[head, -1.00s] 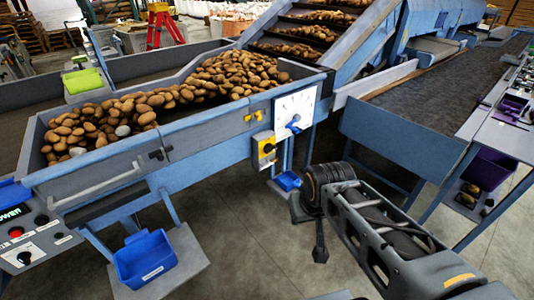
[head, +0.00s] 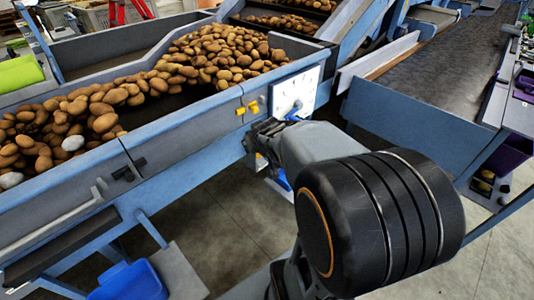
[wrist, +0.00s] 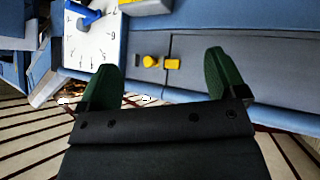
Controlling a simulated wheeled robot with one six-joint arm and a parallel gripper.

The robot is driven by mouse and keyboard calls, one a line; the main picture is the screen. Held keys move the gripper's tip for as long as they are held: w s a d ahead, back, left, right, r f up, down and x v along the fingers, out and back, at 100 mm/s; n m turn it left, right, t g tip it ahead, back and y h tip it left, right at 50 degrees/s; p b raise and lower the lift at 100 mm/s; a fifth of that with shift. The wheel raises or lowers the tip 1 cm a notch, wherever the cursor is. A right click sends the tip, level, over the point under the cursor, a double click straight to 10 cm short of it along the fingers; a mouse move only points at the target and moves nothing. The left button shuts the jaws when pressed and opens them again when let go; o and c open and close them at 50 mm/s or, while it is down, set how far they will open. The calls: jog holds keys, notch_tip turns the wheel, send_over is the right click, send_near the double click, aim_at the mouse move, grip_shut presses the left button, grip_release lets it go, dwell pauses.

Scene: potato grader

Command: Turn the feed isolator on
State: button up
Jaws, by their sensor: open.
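The feed isolator is a yellow box with a dark rotary knob on the blue hopper frame, below the white dial.
The white dial with a blue pointer (head: 294,92) is close to my gripper. The potato hopper (head: 190,118) is on the left and a dark conveyor (head: 440,75) on the right.

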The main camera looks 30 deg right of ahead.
jog(key=shift+o, duration=0.8)
jog(key=w+d+f+t+b, duration=0.1)
jog(key=w+d+f, duration=0.1)
jog(key=d+f, duration=0.2)
jog(key=shift+w+d+f+t+b, duration=0.3)
jog(key=shift+d+f+b, duration=0.1)
jog(key=shift+d, duration=0.25)
jog(key=s+d+f+n+t+y+b, duration=0.2)
jog(key=d+f+t+y+b, duration=0.25)
jog(key=f, duration=0.25)
jog(key=s+d+f+n+t+y+b, duration=0.1)
jog(key=s+d+f+t+y+b, duration=0.15)
jog(key=d+f, duration=0.4)
jog(key=w+a, duration=0.1)
jog(key=w, duration=0.3)
jog(key=w+a+b, duration=0.1)
jog(key=w, duration=0.4)
jog(key=w+a+f, duration=0.1)
jog(key=w, duration=0.3)
jog(key=shift+w+a+b, duration=0.35)
jog(key=shift+a, duration=0.05)
jog(key=shift+c, duration=0.4)
jog(key=c, duration=0.8)
jog(key=shift+f, duration=0.1)
jog(key=shift+c, duration=0.2)
